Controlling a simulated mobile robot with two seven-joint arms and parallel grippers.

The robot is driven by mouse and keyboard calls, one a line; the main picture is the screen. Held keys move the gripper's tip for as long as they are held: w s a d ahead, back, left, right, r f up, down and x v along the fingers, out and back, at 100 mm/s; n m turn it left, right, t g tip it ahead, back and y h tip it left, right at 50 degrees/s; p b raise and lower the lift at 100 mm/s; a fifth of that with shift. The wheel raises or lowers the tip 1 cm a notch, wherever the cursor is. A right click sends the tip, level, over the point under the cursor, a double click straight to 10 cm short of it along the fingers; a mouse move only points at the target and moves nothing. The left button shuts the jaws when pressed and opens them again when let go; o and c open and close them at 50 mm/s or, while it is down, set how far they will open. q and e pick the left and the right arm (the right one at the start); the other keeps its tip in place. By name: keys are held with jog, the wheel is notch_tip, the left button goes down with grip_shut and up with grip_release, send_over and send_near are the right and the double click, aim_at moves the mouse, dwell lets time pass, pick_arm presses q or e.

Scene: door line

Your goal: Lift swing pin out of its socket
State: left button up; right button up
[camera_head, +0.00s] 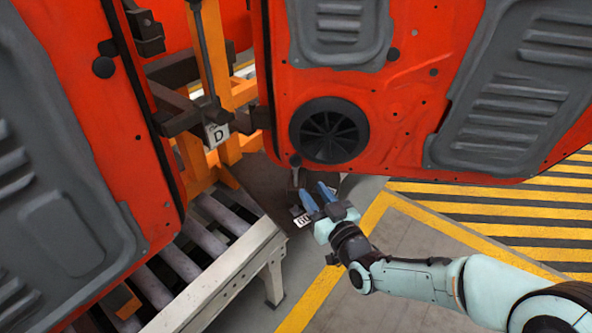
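My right gripper (311,188) comes in from the lower right, with two blue fingers pointing up and away. A gap shows between the fingers, and I see nothing held in it. A small grey upright pin (296,172) with a dark top shows just beyond the fingertips, below the lower left corner of the right orange door (400,125). It may be the swing pin; I cannot tell for sure. It looks apart from the fingers, and its socket cannot be made out. My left gripper is not in view.
Another orange door (125,135) with grey panels fills the left. Between the doors stands an orange frame (228,148) with a bracket marked D (217,134). A roller conveyor (225,275) runs below. Yellow-striped floor (490,215) lies open at right.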

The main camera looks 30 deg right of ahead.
aim_at(297, 171)
jog(key=w, duration=1)
jog(key=shift+w+d, duration=0.1)
jog(key=shift+d, duration=0.2)
